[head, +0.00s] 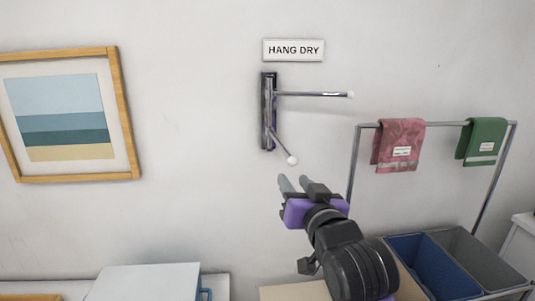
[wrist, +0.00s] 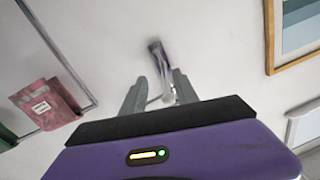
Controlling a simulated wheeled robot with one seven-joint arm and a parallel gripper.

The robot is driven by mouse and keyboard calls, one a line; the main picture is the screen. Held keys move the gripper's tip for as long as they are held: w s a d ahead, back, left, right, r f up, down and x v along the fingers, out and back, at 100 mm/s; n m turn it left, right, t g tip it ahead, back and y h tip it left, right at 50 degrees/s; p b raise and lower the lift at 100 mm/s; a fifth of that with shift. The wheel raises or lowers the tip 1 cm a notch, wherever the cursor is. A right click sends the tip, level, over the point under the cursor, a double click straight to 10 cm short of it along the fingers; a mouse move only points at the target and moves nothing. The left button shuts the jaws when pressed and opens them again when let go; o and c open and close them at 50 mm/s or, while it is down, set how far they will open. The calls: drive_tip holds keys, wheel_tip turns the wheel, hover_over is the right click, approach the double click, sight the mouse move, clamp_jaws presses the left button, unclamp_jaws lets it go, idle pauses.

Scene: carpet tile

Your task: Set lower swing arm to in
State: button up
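A dark metal wall bracket (head: 268,112) carries two thin metal swing arms with pale round tips. The upper swing arm (head: 312,94) reaches right. The lower swing arm (head: 281,145) slants down and right in the head view, ending in a white knob (head: 292,160). My gripper (head: 290,183) is just below that knob in the head view, its two grey fingers apart. In the wrist view the fingers (wrist: 159,76) are also apart, with the bracket (wrist: 156,48) beyond them and a pale arm tip (wrist: 169,97) showing between them. I cannot tell whether a finger touches the arm.
A "HANG DRY" sign (head: 293,50) is above the bracket. A framed picture (head: 130,120) hangs at left. At right, a metal rail (head: 440,124) holds a red towel (head: 398,140) and a green towel (head: 483,138) above a blue bin (head: 420,262) and a grey bin (head: 475,258).

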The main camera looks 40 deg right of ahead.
sight(285, 148)
drive_tip(key=shift+m, duration=0.3)
drive_tip(key=r, duration=0.4)
drive_tip(key=shift+w+d, duration=0.2)
drive_tip(key=shift+w, duration=0.1)
drive_tip(key=shift+p+x, duration=0.8)
drive_tip(key=shift+x, duration=3.1)
drive_tip(key=shift+d+r, duration=0.1)
drive_tip(key=shift+c, duration=0.5)
clamp_jaws()
